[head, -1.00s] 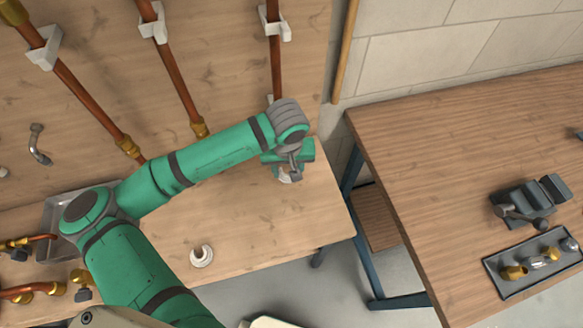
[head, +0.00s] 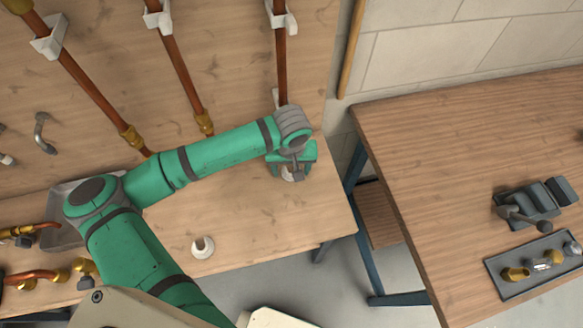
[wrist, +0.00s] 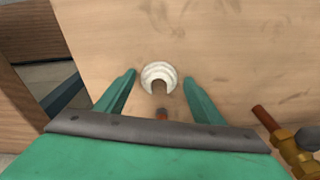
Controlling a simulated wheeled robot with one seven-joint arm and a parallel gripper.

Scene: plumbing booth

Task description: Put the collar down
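A white C-shaped collar (wrist: 159,73) shows between and just beyond my fingertips in the wrist view, with a gap on each side.
Copper pipes (head: 181,72) in white clips run down the back panel. A grey tray (head: 62,228) and brass-fitted pipes (head: 40,276) are at the left. A separate table (head: 440,180) at right holds a vise (head: 533,203) and a tray of fittings (head: 500,285). The bench middle is clear.

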